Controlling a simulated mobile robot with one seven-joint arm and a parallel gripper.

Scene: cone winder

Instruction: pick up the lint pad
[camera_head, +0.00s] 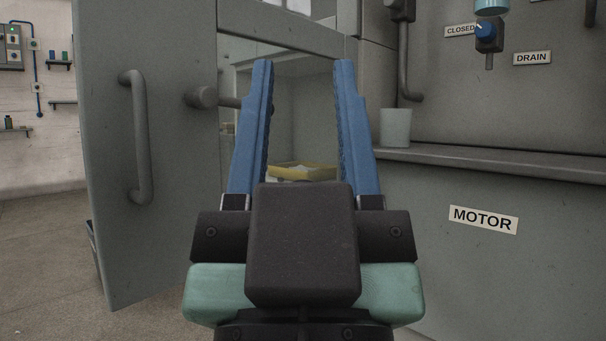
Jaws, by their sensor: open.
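My gripper (304,70) is in the foreground with its two long blue fingers pointing forward and spread wide apart. Nothing is between them. Ahead, seen between the fingers, is an open cabinet compartment.
A grey door (150,200) with a bar handle (135,137) stands open on the left. On the right, a ledge (480,160) carries a pale cup (395,127). Above it are a blue knob (486,31) and a DRAIN label (532,58). A MOTOR label (483,219) is on the panel below.

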